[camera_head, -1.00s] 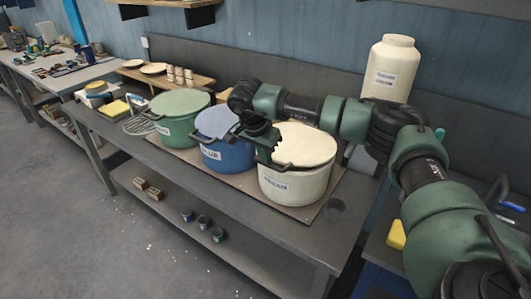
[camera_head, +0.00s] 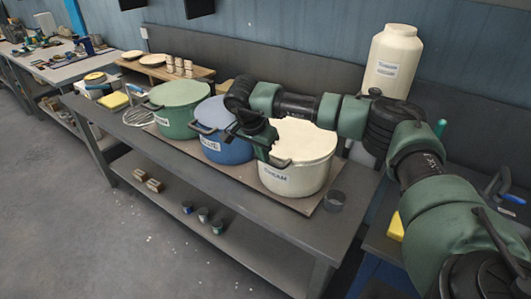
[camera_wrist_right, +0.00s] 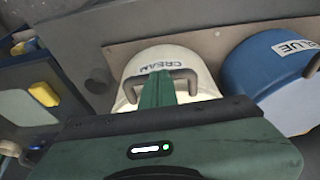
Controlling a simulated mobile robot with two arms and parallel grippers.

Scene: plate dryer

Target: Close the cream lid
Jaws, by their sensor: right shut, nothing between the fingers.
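The cream pot (camera_head: 296,181) stands at the right end of a row of three lidded pots, with a label on its front. Its cream lid (camera_head: 305,142) lies over the top; I cannot tell whether it is fully seated. My right gripper (camera_head: 266,150) is shut and empty at the left edge of the cream pot, near its dark handle (camera_head: 277,163). In the right wrist view, the shut fingers (camera_wrist_right: 158,87) overlap that handle (camera_wrist_right: 191,76), with the pot (camera_wrist_right: 147,65) beyond; contact is unclear. My left gripper is not in view.
The blue pot (camera_head: 228,152) stands close left of the gripper, and the green pot (camera_head: 176,123) beyond it. A tall cream jar (camera_head: 392,65) stands behind to the right. A small dark cup (camera_head: 335,201) sits near the board's right end.

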